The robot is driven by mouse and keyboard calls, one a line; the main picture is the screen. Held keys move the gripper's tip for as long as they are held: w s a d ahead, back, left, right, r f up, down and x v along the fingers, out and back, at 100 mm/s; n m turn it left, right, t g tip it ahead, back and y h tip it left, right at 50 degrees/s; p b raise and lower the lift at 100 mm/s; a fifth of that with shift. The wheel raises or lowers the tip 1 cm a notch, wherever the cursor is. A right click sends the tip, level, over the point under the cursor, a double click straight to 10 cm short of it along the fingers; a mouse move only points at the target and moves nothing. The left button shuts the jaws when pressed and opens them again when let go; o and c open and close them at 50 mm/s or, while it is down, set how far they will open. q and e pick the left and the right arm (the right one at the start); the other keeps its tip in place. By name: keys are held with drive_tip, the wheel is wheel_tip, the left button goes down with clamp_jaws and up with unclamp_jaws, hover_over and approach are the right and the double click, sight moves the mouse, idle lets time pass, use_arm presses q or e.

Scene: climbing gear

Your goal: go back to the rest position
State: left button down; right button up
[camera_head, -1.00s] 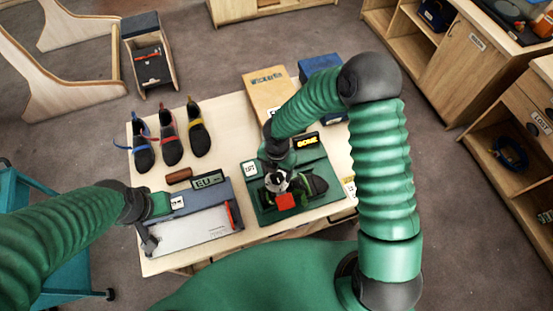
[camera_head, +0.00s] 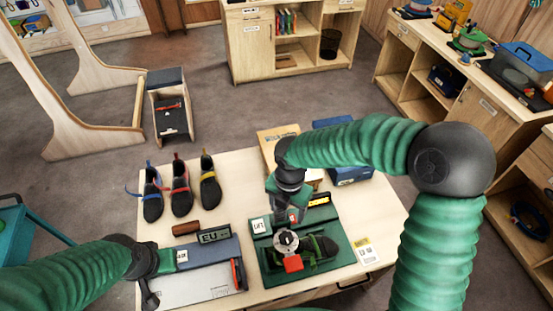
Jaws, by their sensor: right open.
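My right gripper (camera_head: 284,238) is open above the green device (camera_head: 344,257) at the table's front middle. A dark shoe (camera_head: 325,247) lies on that device, beside a red block (camera_head: 293,264), and is partly hidden by the gripper. My left arm reaches in from the left to the grey measuring device (camera_head: 200,287) marked EU. The left gripper (camera_head: 149,290) hangs at its left edge, and its jaws are too small and dark to read. Three climbing shoes with blue (camera_head: 152,195), red (camera_head: 181,190) and yellow (camera_head: 209,183) straps stand in a row at the table's back left.
A wooden box (camera_head: 275,138) and a blue box (camera_head: 350,173) stand at the table's back, partly behind my right arm. A brown roll (camera_head: 186,228) lies by the measuring device. A teal cart (camera_head: 14,240) is at left. Cabinets (camera_head: 250,50) line the back and right.

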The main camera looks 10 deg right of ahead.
drive_tip(key=s+d+f+m+b, duration=0.2)
drive_tip(key=s+f+m+b, duration=0.1)
drive_tip(key=m, duration=0.5)
drive_tip(key=s+d+f+m+t+b, duration=0.1)
drive_tip(key=s+d+f+m+b, duration=0.1)
drive_tip(key=f+m+b, duration=0.4)
drive_tip(key=s+d+f+m+t+b, duration=0.1)
drive_tip(key=s+d+f+m+b, duration=0.1)
drive_tip(key=s+f+m+b, duration=0.2)
drive_tip(key=shift+s+d+f+m+b, duration=0.15)
drive_tip(key=shift+m+b, duration=0.35)
drive_tip(key=shift+m, duration=0.85)
drive_tip(key=shift+s+a+f+m+b, duration=0.15)
drive_tip(key=shift+m+b, duration=0.3)
drive_tip(key=shift+m, duration=0.85)
drive_tip(key=shift+s+d+f+m+b, duration=0.15)
drive_tip(key=shift+m+b, duration=0.35)
drive_tip(key=shift+m, duration=0.85)
drive_tip(key=shift+d+r+m+t, duration=0.1)
drive_tip(key=shift+d+m+t, duration=0.2)
drive_tip(key=shift+m, duration=0.5)
drive_tip(key=shift+a, duration=0.1)
